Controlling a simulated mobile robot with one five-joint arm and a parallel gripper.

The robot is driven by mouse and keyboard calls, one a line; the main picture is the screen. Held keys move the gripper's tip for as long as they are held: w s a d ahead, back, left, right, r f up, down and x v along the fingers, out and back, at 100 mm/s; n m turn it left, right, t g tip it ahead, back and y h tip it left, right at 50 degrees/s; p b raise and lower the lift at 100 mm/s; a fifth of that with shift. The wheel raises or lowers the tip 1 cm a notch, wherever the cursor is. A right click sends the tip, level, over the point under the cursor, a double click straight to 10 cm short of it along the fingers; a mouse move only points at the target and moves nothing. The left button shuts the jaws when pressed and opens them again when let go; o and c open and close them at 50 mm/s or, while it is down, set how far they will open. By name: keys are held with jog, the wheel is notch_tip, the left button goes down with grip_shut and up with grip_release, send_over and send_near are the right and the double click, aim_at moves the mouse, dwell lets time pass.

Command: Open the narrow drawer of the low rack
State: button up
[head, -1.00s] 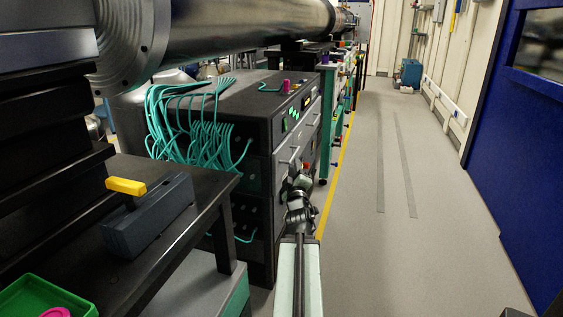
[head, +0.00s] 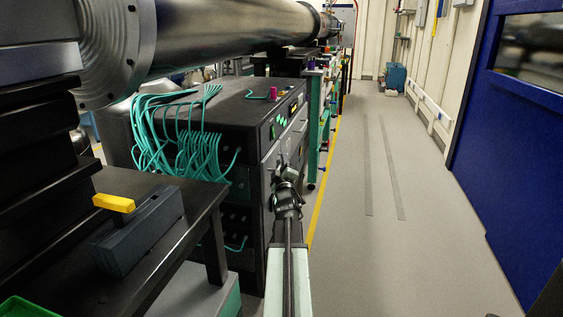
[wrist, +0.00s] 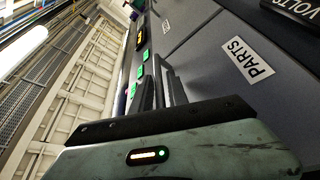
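The low rack (head: 250,185) is a dark cabinet left of the aisle, with teal cables on its near side and drawer fronts facing the aisle. In the wrist view its grey front (wrist: 205,45) fills the right, with a white PARTS label (wrist: 246,60) and part of a VOLTS label (wrist: 296,10). The drawers look shut; I cannot tell which is the narrow one. My gripper (head: 284,172) is close to the rack's front in the head view. Contact with a handle cannot be told.
A black bench (head: 190,235) with a grey block and yellow handle (head: 113,203) stands near left. A large metal pipe (head: 220,35) runs above the rack. The grey floor (head: 400,220) to the right is clear, up to a blue door (head: 520,130).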

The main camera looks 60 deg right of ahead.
grip_shut()
dwell(1.4)
